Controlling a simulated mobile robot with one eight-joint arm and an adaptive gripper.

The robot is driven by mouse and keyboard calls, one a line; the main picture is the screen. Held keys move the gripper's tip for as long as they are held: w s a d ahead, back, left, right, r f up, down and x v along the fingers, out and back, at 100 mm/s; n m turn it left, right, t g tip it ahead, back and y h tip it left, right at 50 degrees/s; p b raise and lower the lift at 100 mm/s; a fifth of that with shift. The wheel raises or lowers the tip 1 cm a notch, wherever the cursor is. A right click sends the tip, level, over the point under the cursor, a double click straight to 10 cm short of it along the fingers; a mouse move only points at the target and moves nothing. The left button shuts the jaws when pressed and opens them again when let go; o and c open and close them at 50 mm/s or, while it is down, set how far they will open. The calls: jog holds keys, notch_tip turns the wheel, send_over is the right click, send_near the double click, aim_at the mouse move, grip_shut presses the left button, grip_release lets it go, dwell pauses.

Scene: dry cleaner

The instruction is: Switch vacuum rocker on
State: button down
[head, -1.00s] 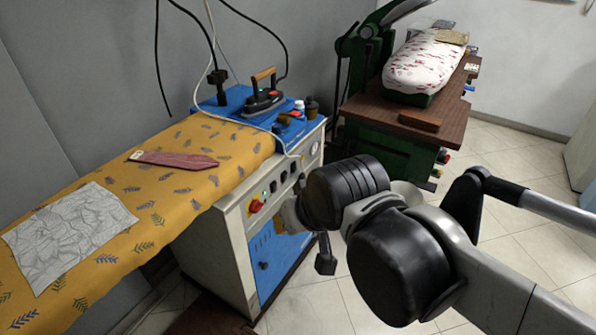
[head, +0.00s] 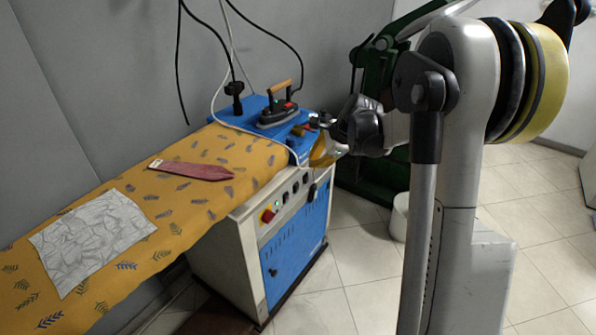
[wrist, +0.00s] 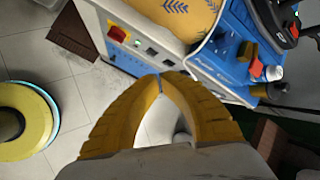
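The control panel (head: 283,205) is on the front of the white and blue ironing station. It holds a red switch on a yellow plate (head: 267,215) and a row of small dark rockers (head: 295,187); it also shows at the top of the wrist view. Rocker labels are too small to read, so I cannot tell which is vacuum or its position. My gripper (wrist: 160,78) has yellow fingers with tips together, holding nothing visible. In the head view it is beside the station's right front corner, partly hidden by its own wrist. In the wrist view, the tips lie just below the rocker row.
An iron (head: 278,113) and small bottles stand on the blue top. A red tie (head: 192,170) and a grey cloth (head: 92,238) lie on the yellow board (head: 150,220). A white bucket (head: 399,217) and a green press (head: 372,175) are to the right.

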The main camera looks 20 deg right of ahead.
aim_at(307, 179)
jog(key=w+d+f+m+y+p, duration=0.1)
jog(key=w+d+f+m, duration=0.3)
jog(key=d+f+m, duration=0.4)
jog(key=d+f, duration=0.3)
jog(key=f, duration=0.3)
jog(key=shift+d+m+t+p, duration=0.25)
jog(key=shift+m+t+p, duration=0.05)
jog(key=shift+t, duration=0.1)
jog(key=shift+w, duration=0.1)
jog(key=w+a+r+b+x, duration=0.1)
jog(key=b+x, duration=0.5)
jog(key=x, duration=0.6)
jog(key=shift+w+a+r, duration=0.15)
jog(key=shift+w+a, duration=0.15)
jog(key=shift+w, duration=0.35)
jog(key=shift+w, duration=0.1)
